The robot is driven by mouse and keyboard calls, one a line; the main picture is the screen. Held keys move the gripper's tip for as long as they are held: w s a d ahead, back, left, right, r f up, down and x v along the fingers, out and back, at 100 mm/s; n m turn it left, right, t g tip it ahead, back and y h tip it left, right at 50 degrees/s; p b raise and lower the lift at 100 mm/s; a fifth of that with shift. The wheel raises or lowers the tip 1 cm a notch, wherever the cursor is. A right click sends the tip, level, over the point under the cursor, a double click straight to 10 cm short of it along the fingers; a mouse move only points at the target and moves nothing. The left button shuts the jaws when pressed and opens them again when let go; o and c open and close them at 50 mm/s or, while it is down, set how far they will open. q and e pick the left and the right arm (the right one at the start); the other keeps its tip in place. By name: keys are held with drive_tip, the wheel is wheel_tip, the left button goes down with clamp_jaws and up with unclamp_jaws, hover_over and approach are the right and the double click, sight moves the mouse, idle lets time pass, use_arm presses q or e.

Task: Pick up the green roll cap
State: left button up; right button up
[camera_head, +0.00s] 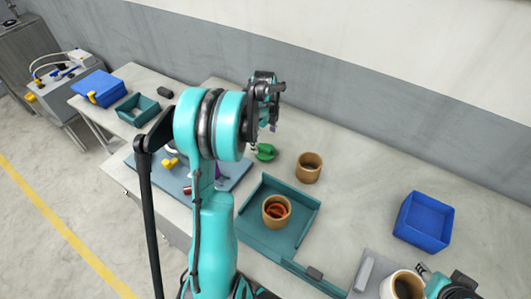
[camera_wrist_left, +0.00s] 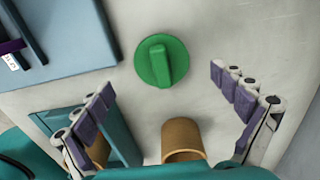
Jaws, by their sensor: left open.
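The green roll cap (camera_head: 265,152) lies on the light table, just below my left gripper in the head view. In the left wrist view the green roll cap (camera_wrist_left: 161,61) is round with a raised bar across it, and it lies beyond the fingertips, between their lines. My left gripper (camera_head: 268,112) is above the table; in the left wrist view its two fingers (camera_wrist_left: 162,85) are spread wide with nothing between them. My right gripper (camera_head: 455,287) shows only in part at the bottom right of the head view; its jaws are not clear.
A tan cardboard roll (camera_head: 308,168) stands close to the cap. A teal tray (camera_head: 288,243) holds another roll (camera_head: 276,212) with something orange inside. A blue bin (camera_head: 424,222) is at right, a white-rimmed roll (camera_head: 402,286) at lower right. A blue-grey mat (camera_head: 233,170) lies left of the cap.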

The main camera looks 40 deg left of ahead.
sight(265, 147)
use_arm(q)
wheel_tip(265, 147, down, 4)
drive_tip(key=shift+w+d+b, duration=0.1)
drive_tip(key=shift+d+b, duration=0.05)
drive_tip(key=shift+b, duration=0.7)
drive_tip(key=shift+f, duration=0.45)
drive_tip(key=shift+r, duration=0.15)
drive_tip(key=shift+c, duration=1)
drive_tip(key=c, duration=1)
drive_tip(key=shift+d, duration=0.15)
drive_tip(key=c, duration=0.4)
drive_tip(key=shift+o, duration=0.2)
